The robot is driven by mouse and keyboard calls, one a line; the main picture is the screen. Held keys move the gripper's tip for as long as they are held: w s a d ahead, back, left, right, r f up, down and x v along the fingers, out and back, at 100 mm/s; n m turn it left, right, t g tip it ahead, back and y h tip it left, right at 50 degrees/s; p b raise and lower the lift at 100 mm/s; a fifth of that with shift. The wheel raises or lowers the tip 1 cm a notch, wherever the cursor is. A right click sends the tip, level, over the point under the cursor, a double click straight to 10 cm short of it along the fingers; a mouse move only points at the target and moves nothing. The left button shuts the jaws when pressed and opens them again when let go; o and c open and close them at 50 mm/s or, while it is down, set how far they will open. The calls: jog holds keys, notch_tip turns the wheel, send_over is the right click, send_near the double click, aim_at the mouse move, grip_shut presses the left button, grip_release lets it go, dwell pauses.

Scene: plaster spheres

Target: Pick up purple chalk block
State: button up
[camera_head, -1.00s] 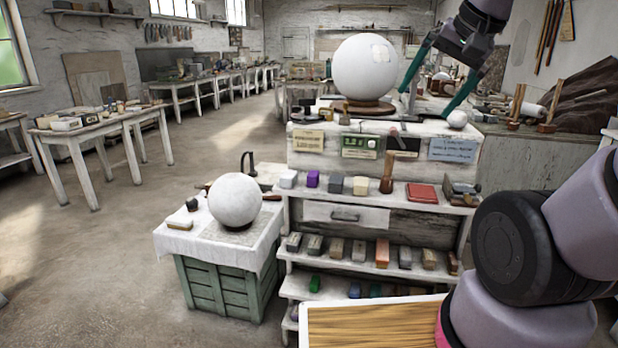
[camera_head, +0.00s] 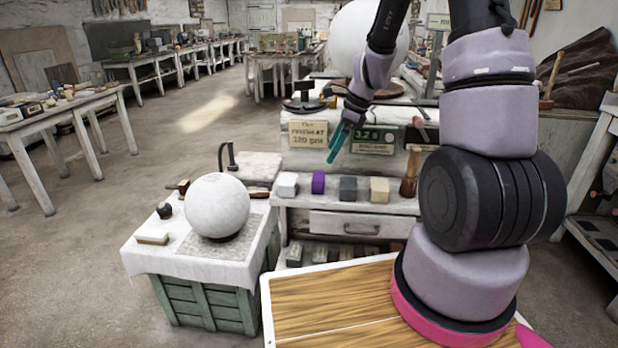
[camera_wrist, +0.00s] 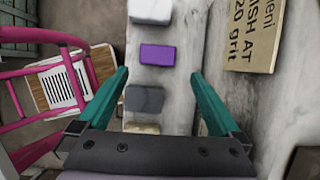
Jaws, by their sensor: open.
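The purple chalk block (camera_head: 318,182) stands on the shelf ledge of the white workbench, between a white block (camera_head: 287,184) and a dark grey block (camera_head: 348,188). In the wrist view the purple block (camera_wrist: 158,54) lies ahead of my gripper, near the line between the fingers. My gripper (camera_head: 336,145) is above the ledge, pointing down, with its teal fingers near the block row. In the wrist view the two teal fingers (camera_wrist: 160,85) are spread wide with nothing held between them. The grey block (camera_wrist: 144,99) shows between the fingers, below them as far as I can tell.
A tan block (camera_head: 380,189) and a wooden mallet (camera_head: 410,171) stand to the right on the ledge. A sign board (camera_head: 308,134) rises behind. A large plaster sphere (camera_head: 217,206) sits on a green crate (camera_head: 210,305) at left.

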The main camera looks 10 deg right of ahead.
aim_at(319, 176)
jog(key=x, duration=0.5)
jog(key=shift+f, duration=0.25)
jog(key=shift+x, duration=2.65)
jog(key=shift+s+a, duration=0.1)
jog(key=shift+s, duration=0.05)
jog(key=c, duration=1.3)
